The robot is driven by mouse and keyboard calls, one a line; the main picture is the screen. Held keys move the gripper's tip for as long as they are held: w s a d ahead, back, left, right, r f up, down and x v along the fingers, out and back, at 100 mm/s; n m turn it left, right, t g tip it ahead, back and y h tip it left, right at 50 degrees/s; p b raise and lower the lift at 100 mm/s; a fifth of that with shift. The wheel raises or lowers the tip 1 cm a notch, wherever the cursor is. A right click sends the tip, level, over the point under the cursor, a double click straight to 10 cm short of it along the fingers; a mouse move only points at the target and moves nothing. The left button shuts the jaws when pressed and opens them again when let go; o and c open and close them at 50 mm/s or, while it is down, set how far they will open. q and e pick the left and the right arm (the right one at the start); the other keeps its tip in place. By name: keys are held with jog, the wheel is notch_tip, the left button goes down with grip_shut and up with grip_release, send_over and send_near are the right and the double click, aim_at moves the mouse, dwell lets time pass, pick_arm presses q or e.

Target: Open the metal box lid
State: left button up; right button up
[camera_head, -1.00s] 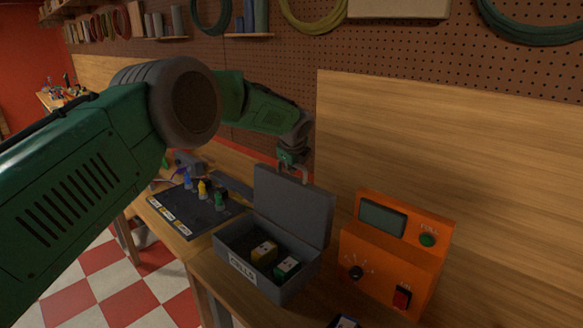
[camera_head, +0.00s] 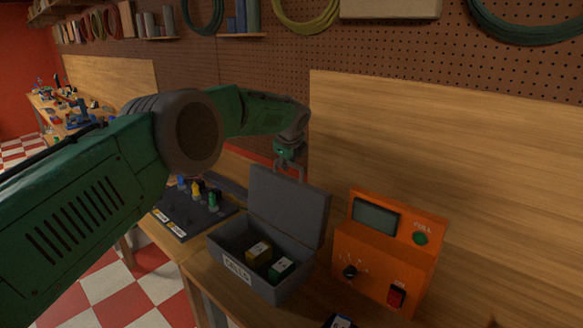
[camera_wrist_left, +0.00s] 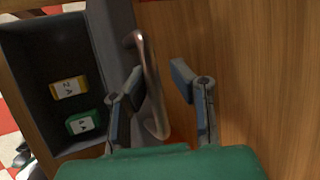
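The grey metal box (camera_head: 232,270), labelled "CELLS", stands on the bench with its lid (camera_head: 288,202) raised, leaning back slightly from upright. A yellow block (camera_head: 258,252) and a green block (camera_head: 281,269) lie inside. My left gripper (camera_head: 289,170) is at the top edge of the lid. In the left wrist view, my left gripper (camera_wrist_left: 158,72) has its fingers apart, with the lid's metal handle (camera_wrist_left: 152,90) between them, nearer the left finger; whether they touch is unclear. My right gripper is not in view.
An orange device (camera_head: 385,250) with a screen, knob and red switch stands right of the box. A dark mat (camera_head: 185,214) with several coloured pieces lies to the left. A wooden panel (camera_head: 450,170) and pegboard stand behind.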

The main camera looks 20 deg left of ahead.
pick_arm(q)
jog(key=shift+o, duration=0.4)
jog(key=shift+s+a+f, duration=0.1)
jog(key=shift+s, duration=0.1)
jog(key=shift+s+r, duration=0.1)
jog(key=shift+r, duration=0.25)
jog(key=v, duration=1.1)
jog(key=shift+r, duration=0.15)
